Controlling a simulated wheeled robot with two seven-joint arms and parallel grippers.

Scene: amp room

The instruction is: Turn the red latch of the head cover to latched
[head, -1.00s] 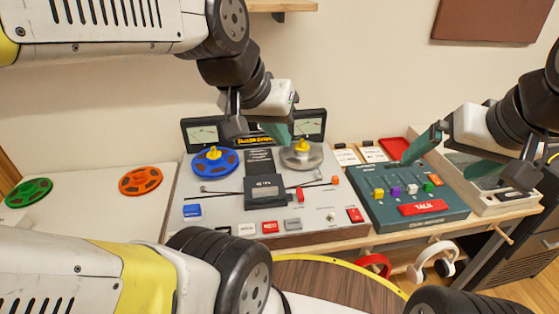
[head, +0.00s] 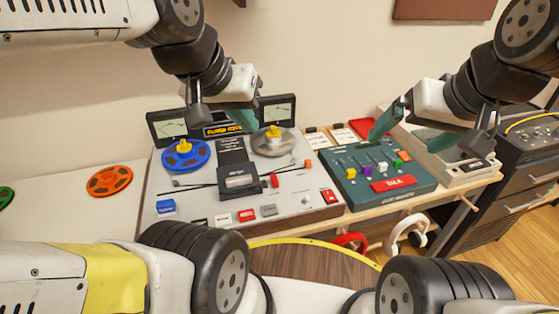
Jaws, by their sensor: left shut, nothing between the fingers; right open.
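The head cover (head: 240,181) is a dark box at the middle of the grey tape deck (head: 205,208). A small red latch (head: 274,181) stands at its right edge. I cannot tell exactly how the latch is turned. My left gripper (head: 240,118) is shut and empty, above the back of the deck, in front of the meter panel. It is apart from the latch, behind and above it. My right gripper (head: 420,131) is open and empty, its fingers spread above the back of the green mixer (head: 415,188).
A blue reel (head: 186,155) and a grey reel (head: 273,142) sit on the deck behind the cover. Orange knobs and coloured buttons are nearby. An orange reel (head: 109,181) lies on the white surface at left. Headphones (head: 408,234) hang below the table edge.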

